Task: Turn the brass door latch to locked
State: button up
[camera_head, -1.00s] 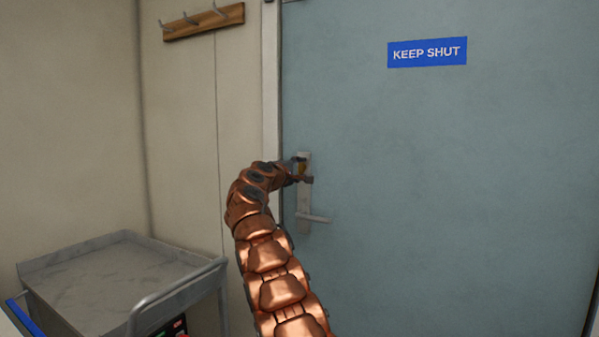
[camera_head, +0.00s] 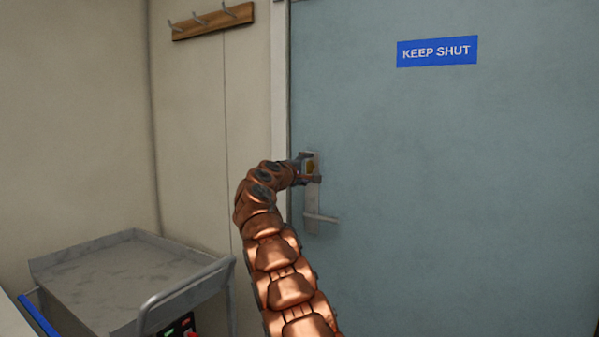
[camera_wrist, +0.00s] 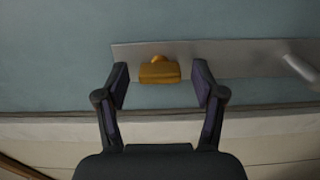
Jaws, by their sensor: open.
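The brass door latch (camera_wrist: 160,71) is a small yellow turn piece on a grey metal plate (camera_wrist: 240,58) on the blue-grey door (camera_head: 450,180). In the head view the latch (camera_head: 311,167) shows small near the top of the plate, partly hidden by my gripper. My gripper (camera_wrist: 161,84) is open, with one finger on each side of the latch and a visible gap to both sides in the wrist view. In the head view my gripper (camera_head: 307,168) is at the upper part of the plate. I cannot tell how far the fingertips are from the plate.
A lever handle (camera_head: 321,218) sticks out below the latch on the same plate. A grey trolley (camera_head: 110,280) with a rail stands at lower left. A hook rail (camera_head: 212,22) is on the wall, and a KEEP SHUT sign (camera_head: 437,51) is on the door.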

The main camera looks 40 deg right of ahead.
jog(key=shift+s+a+r, duration=0.15)
jog(key=shift+s+a, duration=0.1)
jog(key=shift+a, duration=0.45)
jog(key=shift+s+a, duration=0.15)
jog(key=shift+a, duration=0.35)
jog(key=shift+s+a, duration=0.15)
jog(key=shift+a, duration=0.15)
jog(key=shift+s+a, duration=0.15)
jog(key=shift+a, duration=0.55)
send_near(308, 168)
jog(key=shift+a, duration=1.1)
jog(key=shift+s, duration=0.25)
